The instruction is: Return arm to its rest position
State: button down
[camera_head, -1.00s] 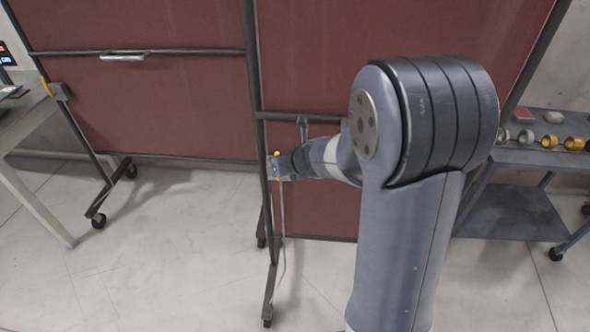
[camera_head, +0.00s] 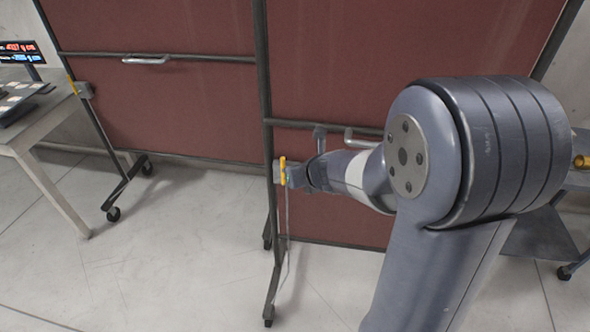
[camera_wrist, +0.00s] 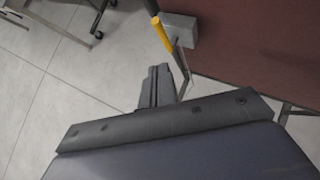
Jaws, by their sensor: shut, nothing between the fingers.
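My arm (camera_head: 425,170) fills the right of the head view, with its forearm reaching left toward the frame of a red panel (camera_head: 345,60). My gripper (camera_wrist: 158,70) shows in the wrist view with its two dark fingers together and nothing between them. A grey box with a yellow bar (camera_wrist: 180,30) sits on the panel edge just beyond the fingertips, and a gap seems to separate them. In the head view a yellow-marked fitting (camera_head: 282,170) on the post lies beside the end of my arm; the fingers cannot be made out there.
Another red panel (camera_head: 160,105) on wheels stands left, with a handle (camera_head: 146,60) and another yellow-marked fitting (camera_head: 82,89). A table (camera_head: 45,145) with a lit display (camera_head: 22,50) is at far left. A grey cart (camera_head: 540,240) is partly behind my arm. The floor (camera_head: 180,250) at lower left is clear.

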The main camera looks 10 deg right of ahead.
jog(key=p+v, duration=0.2)
jog(key=v, duration=0.4)
jog(key=shift+r, duration=0.2)
jog(key=shift+a, duration=0.1)
